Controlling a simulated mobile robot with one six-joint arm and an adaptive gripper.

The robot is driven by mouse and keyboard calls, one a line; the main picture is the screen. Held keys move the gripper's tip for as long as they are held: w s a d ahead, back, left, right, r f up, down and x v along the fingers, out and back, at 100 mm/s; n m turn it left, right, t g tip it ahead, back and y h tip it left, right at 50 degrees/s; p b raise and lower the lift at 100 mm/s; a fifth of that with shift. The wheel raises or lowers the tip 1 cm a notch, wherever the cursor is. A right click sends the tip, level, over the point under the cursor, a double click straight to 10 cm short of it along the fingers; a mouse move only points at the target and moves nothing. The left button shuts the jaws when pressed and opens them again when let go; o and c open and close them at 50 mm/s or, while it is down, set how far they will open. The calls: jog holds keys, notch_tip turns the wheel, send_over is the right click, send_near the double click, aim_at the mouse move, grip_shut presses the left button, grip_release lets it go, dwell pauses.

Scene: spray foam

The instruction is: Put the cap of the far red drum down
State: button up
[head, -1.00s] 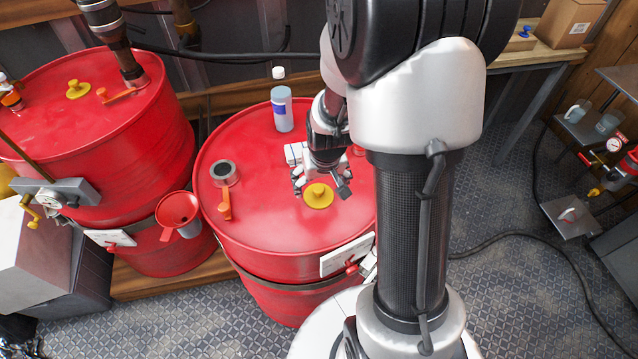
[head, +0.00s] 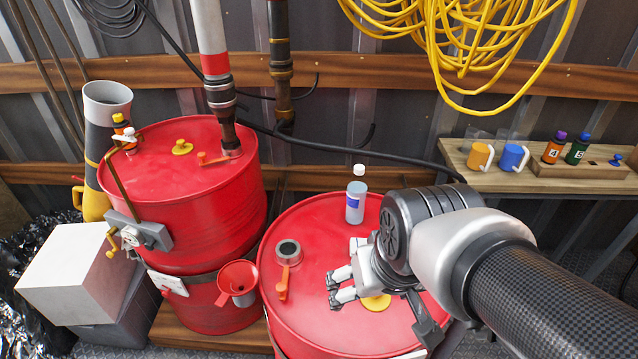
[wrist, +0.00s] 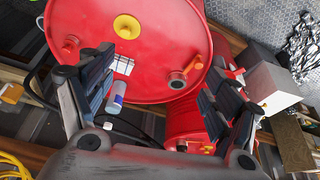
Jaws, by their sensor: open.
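Two red drums stand side by side. The one at the left (head: 200,205) has a yellow cap (head: 181,147) seated on its top, an orange lever (head: 212,159) and a pipe. The middle one (head: 320,330) has a yellow cap (head: 376,302) on its top, partly behind my gripper, a grey-ringed opening (head: 288,250) and an orange lever (head: 283,284). My gripper (head: 338,285) is open and empty above the middle drum. In the wrist view its fingers (wrist: 155,72) are spread, with the drum top (wrist: 155,45) and its yellow cap (wrist: 127,27) beyond them. I cannot tell the height between.
A bottle with a white lid (head: 356,200) stands on the middle drum's back edge. A red funnel (head: 238,277) hangs between the drums. A bench (head: 480,180) with mugs and small bottles is at the back right. Yellow cable (head: 460,40) hangs on the wall.

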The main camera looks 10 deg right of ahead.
jog(key=s+a+r, duration=0.2)
jog(key=s, duration=0.4)
jog(key=shift+r+n, duration=0.2)
jog(key=shift+n, duration=0.2)
jog(key=shift+w, duration=0.1)
jog(key=shift+c, duration=0.4)
dwell(0.3)
